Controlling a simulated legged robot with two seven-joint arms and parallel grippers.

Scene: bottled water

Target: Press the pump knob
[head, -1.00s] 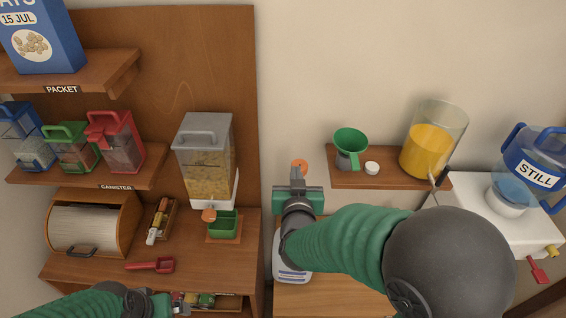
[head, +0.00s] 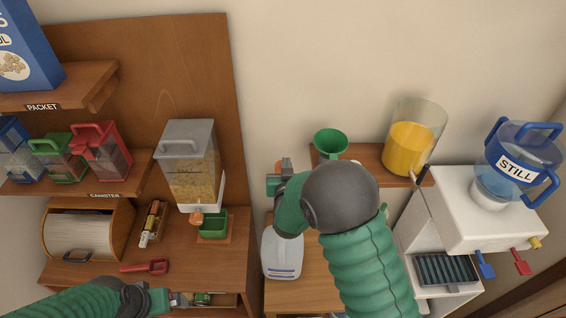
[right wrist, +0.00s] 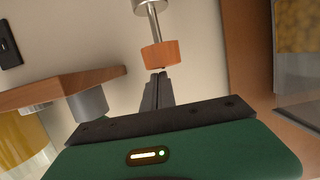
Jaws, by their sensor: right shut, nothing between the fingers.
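The orange pump knob (right wrist: 160,55) sits on a thin metal rod in the right wrist view. In the head view it is mostly hidden behind my right gripper (head: 284,168). The gripper's dark fingers (right wrist: 161,78) are shut and empty. Their tips are right at the knob's face in the right wrist view; I cannot tell whether they touch. My left gripper (head: 166,299) is low at the left in the head view, near the cabinet's front, and its fingers are unclear.
A green funnel (head: 330,142) and a yellow-filled container (head: 409,145) are at the wall shelf (head: 366,158). A white dispenser (head: 480,218) with a blue STILL bottle (head: 519,150) is at right. A cereal dispenser (head: 190,165) is at left.

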